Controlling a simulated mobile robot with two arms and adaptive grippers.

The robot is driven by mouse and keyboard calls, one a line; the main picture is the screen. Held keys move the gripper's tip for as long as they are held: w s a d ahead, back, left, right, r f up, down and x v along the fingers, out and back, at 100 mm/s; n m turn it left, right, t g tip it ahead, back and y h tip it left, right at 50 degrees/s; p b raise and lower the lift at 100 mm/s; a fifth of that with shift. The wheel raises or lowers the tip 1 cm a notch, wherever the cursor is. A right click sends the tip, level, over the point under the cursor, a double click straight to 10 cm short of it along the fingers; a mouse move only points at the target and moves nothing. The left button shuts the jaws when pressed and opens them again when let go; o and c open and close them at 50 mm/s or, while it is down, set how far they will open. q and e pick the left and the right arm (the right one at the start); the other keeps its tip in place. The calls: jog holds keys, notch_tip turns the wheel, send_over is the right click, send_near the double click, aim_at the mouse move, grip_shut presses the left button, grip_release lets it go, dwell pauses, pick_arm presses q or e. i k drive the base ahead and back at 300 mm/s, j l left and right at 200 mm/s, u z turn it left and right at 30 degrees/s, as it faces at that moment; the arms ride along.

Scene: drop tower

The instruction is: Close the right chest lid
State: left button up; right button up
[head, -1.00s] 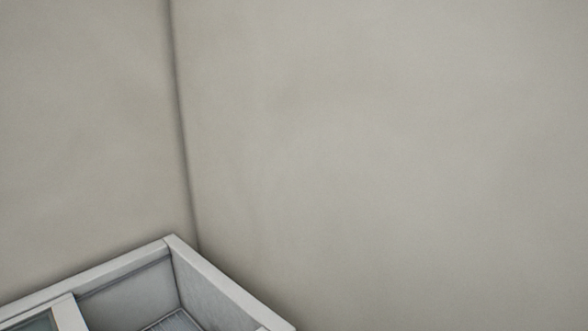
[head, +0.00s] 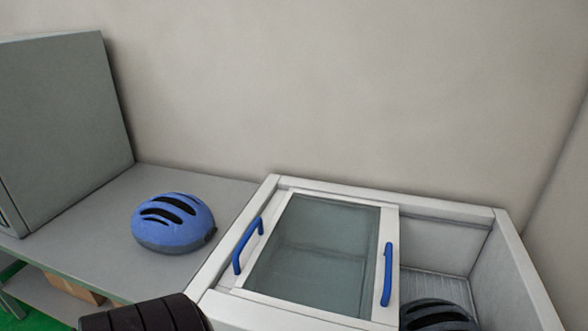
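The white chest (head: 492,213) stands against the back wall at the lower right of the head view. A framed lid with a grey-green glass pane (head: 318,262) lies over its left half. A blue handle (head: 247,246) is at the lid's left side and another blue handle (head: 386,274) at its right side. The right half of the chest is open, and a dark helmet (head: 436,314) lies inside, cut off by the picture's lower edge. Neither of my grippers is in view.
A grey bench (head: 100,217) adjoins the chest on the left. A blue helmet (head: 173,222) sits on it, beside a large grey box (head: 62,125). A black ribbed object (head: 145,315) is at the bottom edge. A wall corner is at the far right.

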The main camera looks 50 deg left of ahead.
aim_at(385, 315)
jog(key=u, duration=1.45)
jog(key=j+u, duration=0.5)
jog(key=u, duration=0.2)
jog(key=i+j+u, duration=0.15)
jog(key=u, duration=0.15)
